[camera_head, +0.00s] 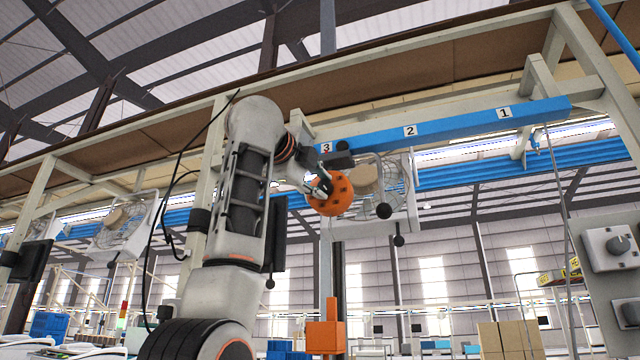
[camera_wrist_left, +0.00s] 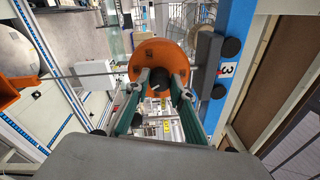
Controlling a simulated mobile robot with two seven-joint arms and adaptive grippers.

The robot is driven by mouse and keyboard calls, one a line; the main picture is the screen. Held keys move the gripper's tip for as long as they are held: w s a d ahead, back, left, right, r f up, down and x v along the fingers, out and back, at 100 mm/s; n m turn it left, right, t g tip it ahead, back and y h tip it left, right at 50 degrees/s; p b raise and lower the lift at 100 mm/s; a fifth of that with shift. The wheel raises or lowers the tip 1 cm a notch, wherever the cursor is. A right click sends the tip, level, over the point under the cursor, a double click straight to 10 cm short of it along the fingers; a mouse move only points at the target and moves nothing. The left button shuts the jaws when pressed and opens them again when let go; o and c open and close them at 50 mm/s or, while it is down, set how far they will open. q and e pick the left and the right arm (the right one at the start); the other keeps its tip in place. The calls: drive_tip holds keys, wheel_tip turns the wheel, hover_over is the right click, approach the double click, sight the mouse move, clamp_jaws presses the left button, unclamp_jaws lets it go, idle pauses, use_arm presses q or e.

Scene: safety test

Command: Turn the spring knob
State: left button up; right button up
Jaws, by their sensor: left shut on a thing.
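A round orange spring unit (camera_head: 334,197) hangs under the blue rail near the label 3. In the left wrist view its orange face (camera_wrist_left: 143,59) fills the upper middle, with a dark spring knob (camera_wrist_left: 158,76) at its centre. My left gripper (camera_head: 318,187) reaches up to the unit from the left. In the left wrist view the gripper's green-sided fingers (camera_wrist_left: 158,87) are on both sides of the dark knob and shut on it. The fingertips partly hide the knob, and its turn angle is hard to tell. My right gripper is not in view.
The blue rail (camera_head: 450,131) with labels 1, 2 and 3 runs overhead. A fan (camera_head: 378,188) stands behind the unit. A grey control box (camera_head: 612,245) is at the far right. A black cable loops beside my left arm.

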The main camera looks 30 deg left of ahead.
use_arm(q)
drive_tip(key=o, duration=1.1)
drive_tip(key=s+d, duration=0.2)
drive_tip(key=s, duration=1)
drive_tip(key=shift+f, duration=0.3)
drive_tip(key=shift+w+a, duration=0.1)
